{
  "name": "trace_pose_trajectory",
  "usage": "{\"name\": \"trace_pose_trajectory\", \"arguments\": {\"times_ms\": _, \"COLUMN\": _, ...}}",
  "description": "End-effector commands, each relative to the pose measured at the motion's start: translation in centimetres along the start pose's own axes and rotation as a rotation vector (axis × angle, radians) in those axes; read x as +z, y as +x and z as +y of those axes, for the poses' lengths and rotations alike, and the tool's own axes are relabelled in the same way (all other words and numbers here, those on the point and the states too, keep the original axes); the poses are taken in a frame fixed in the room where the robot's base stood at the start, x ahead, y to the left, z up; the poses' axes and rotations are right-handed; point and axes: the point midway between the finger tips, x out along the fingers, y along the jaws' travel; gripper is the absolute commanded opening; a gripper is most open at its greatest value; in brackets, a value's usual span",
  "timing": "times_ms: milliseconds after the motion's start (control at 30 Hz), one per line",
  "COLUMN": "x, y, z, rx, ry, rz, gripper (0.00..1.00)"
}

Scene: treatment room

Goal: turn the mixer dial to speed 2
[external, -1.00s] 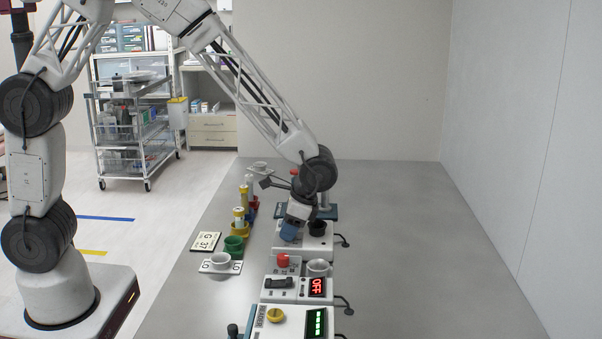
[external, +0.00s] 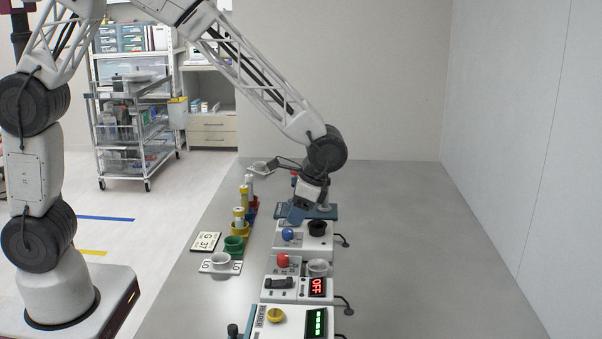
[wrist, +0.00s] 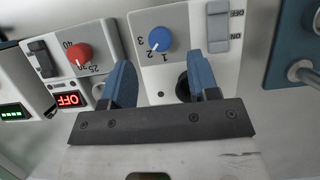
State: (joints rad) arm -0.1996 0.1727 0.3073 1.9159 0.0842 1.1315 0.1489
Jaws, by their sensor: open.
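The mixer is a white box (external: 291,246) with a blue dial (external: 288,234) and a black round holder (external: 318,228) on top. In the wrist view the blue dial (wrist: 160,38) has the numbers 1, 2 and 3 along its left and lower side. A pale mark on it seems to face the 2, but it is too small to be sure. My gripper (wrist: 163,78) is open and empty, its blue fingers spread. The dial shows beyond the gap between them, untouched. In the external view my gripper (external: 297,214) is just behind and above the dial.
An ON/OFF rocker switch (wrist: 218,28) sits beside the dial. Nearer the external camera are a unit with a red knob (external: 283,260) and a red OFF display (external: 317,287), and one with a yellow knob (external: 276,315). The table's right side is clear.

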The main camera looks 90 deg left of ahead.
Motion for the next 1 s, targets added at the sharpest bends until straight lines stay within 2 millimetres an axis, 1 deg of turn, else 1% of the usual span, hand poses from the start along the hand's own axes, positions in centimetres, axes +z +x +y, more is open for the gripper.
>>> {"name": "trace_pose_trajectory", "arguments": {"times_ms": 100, "x": 0.0, "y": -1.3, "z": 0.0, "rx": 0.000, "ry": 0.000, "rz": 0.000, "gripper": 0.55}}
{"name": "trace_pose_trajectory", "arguments": {"times_ms": 300, "x": 0.0, "y": -2.4, "z": 0.0, "rx": 0.000, "ry": 0.000, "rz": -0.001, "gripper": 0.55}}
{"name": "trace_pose_trajectory", "arguments": {"times_ms": 833, "x": 0.1, "y": -2.5, "z": 0.1, "rx": 0.000, "ry": 0.000, "rz": 0.000, "gripper": 0.55}}
{"name": "trace_pose_trajectory", "arguments": {"times_ms": 1000, "x": 0.9, "y": -3.0, "z": 0.5, "rx": -0.002, "ry": 0.000, "rz": 0.013, "gripper": 0.55}}
